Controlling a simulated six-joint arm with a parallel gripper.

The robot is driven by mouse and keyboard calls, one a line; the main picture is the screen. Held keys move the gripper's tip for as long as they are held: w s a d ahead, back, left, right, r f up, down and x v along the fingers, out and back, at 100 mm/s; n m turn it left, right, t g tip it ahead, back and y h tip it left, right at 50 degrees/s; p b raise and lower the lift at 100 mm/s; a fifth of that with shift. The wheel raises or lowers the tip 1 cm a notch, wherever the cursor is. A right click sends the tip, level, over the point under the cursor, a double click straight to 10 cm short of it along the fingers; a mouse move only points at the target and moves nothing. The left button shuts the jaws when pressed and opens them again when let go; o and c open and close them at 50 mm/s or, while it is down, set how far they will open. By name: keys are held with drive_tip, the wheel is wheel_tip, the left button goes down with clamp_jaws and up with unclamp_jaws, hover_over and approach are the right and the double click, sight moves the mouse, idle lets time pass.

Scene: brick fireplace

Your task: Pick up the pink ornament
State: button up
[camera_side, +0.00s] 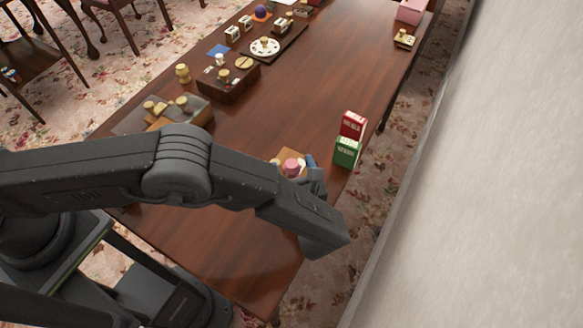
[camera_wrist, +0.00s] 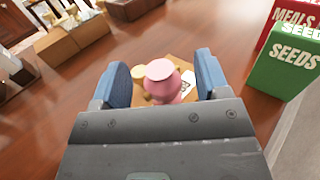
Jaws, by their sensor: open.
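The pink ornament (camera_side: 291,167) is a small rounded object with a flat top. It sits on a small tan board (camera_side: 283,157) near the table's right side. In the wrist view the pink ornament (camera_wrist: 163,82) stands between the two blue fingers of my gripper (camera_wrist: 160,84), with space on both sides. My gripper (camera_side: 311,170) is open, and its near parts cover some of the board. A small yellowish piece (camera_wrist: 138,72) is beside the ornament on the left, close to the left finger. A white card with dark marks (camera_wrist: 187,84) lies at its right.
A green SEEDS box (camera_side: 346,152) and a red box (camera_side: 353,125) stand close to the right of the gripper, near the table edge. A tray with yellowish pieces (camera_side: 205,112) and a dark wooden box (camera_side: 229,85) stand farther left. The table middle is clear.

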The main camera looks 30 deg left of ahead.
drive_tip(key=x, duration=0.3)
drive_tip(key=c, duration=1)
drive_tip(key=shift+c, duration=0.2)
